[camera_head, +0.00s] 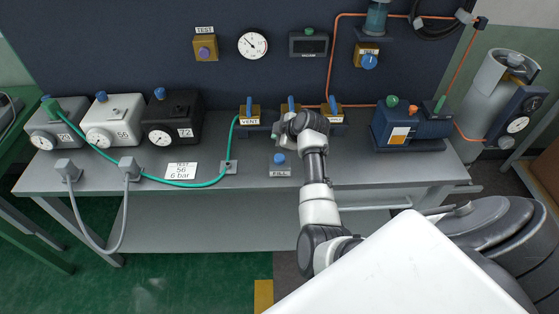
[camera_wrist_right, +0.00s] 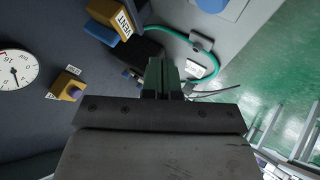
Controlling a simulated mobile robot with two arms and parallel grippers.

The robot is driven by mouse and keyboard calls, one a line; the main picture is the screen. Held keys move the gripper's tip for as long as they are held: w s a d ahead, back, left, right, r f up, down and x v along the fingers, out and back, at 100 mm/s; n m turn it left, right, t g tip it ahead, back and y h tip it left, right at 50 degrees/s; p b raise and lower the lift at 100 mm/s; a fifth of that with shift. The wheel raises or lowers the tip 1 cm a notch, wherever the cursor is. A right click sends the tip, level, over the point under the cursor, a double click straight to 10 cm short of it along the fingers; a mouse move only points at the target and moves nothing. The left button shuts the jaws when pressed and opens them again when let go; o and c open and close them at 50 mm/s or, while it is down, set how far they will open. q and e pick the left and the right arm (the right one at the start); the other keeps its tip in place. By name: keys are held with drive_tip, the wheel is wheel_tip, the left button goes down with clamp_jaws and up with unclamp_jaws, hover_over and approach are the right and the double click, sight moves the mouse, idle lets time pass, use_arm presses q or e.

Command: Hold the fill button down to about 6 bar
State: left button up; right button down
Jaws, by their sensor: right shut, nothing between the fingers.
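The blue fill button (camera_head: 279,158) stands on the grey bench behind a small label plate (camera_head: 280,172). A blue shape at the top edge of the right wrist view (camera_wrist_right: 212,4) looks like the same button. My right gripper (camera_head: 283,130) is over the bench near the valve row, behind the button and apart from it. Its fingers (camera_wrist_right: 163,76) are together and empty. The white wall gauge (camera_head: 252,44) also shows at the left of the wrist view (camera_wrist_right: 14,70); I cannot read its needle exactly. A card (camera_head: 181,171) reads "TEST 56 6 bar". My left gripper is out of view.
The vent valve (camera_head: 249,113) and two more blue-handled valves line the bench back. Three gauge boxes, one marked 56 (camera_head: 115,122), stand left. A green hose (camera_head: 190,185) crosses the bench front. A blue pump unit (camera_head: 408,127) stands right.

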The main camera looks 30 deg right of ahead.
sight(279, 158)
wheel_tip(279, 158, down, 5)
drive_tip(key=b, duration=0.3)
drive_tip(key=shift+f+b, duration=0.2)
drive_tip(key=shift+b, duration=0.2)
drive_tip(key=shift+f, duration=0.35)
idle(0.5)
idle(0.7)
drive_tip(key=shift+f+b, duration=0.4)
drive_tip(key=shift+f, duration=0.05)
drive_tip(key=shift+f+b, duration=0.45)
drive_tip(key=shift+f, duration=0.1)
idle(0.6)
idle(0.3)
drive_tip(key=shift+r+p, duration=0.9)
drive_tip(key=shift+r, duration=0.1)
